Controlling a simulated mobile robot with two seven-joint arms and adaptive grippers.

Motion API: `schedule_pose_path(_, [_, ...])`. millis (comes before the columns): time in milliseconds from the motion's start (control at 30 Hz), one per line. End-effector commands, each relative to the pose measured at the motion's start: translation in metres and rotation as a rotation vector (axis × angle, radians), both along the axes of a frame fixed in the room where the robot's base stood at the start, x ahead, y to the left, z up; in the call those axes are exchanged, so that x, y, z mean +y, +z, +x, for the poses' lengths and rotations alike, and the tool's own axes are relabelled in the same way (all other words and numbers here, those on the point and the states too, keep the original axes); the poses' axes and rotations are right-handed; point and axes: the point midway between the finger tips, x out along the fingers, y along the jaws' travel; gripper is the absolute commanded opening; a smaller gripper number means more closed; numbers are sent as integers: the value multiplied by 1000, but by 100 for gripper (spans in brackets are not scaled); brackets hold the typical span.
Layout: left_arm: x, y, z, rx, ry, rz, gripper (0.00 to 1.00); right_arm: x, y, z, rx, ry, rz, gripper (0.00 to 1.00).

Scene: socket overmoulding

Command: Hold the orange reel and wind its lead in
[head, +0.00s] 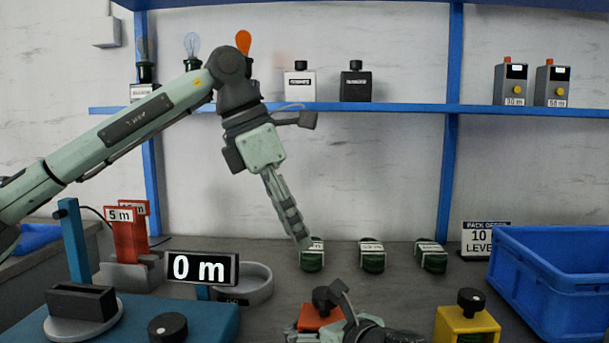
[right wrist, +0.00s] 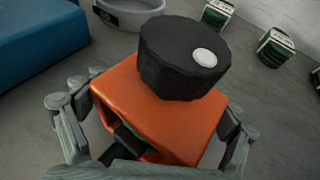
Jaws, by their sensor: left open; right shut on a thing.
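The orange reel (head: 312,319) is at the bottom middle of the head view, partly hidden by my right gripper (head: 345,318). In the right wrist view the orange reel (right wrist: 150,112) fills the middle, with a black ribbed knob (right wrist: 183,62) bearing a white dot on top. The right gripper's fingers (right wrist: 150,125) lie on both sides of its body and are shut on it. My left gripper (head: 303,242) is open and empty, pointing down behind the reel; it overlaps a green-and-white coil in the picture, and I cannot tell whether they touch. I cannot make out the reel's lead.
A display (head: 201,268) reads 0 m, beside a grey dish (head: 248,285) and a blue platform (head: 190,318). Green-and-white coils (head: 372,256) stand along the wall. A yellow reel (head: 467,325) and a blue crate (head: 560,285) are at the right. The bench between coils and yellow reel is clear.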

Motion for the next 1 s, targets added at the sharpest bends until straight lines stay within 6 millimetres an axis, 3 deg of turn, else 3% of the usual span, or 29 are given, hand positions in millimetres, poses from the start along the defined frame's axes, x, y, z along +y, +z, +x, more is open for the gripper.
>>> schedule_pose_path(467, [-32,35,29,361,673,-420,46,0,1,0,-1,0,0,58])
schedule_pose_path(1000, [-43,91,70,1020,1328,-828,46,0,1,0,-1,0,0,58])
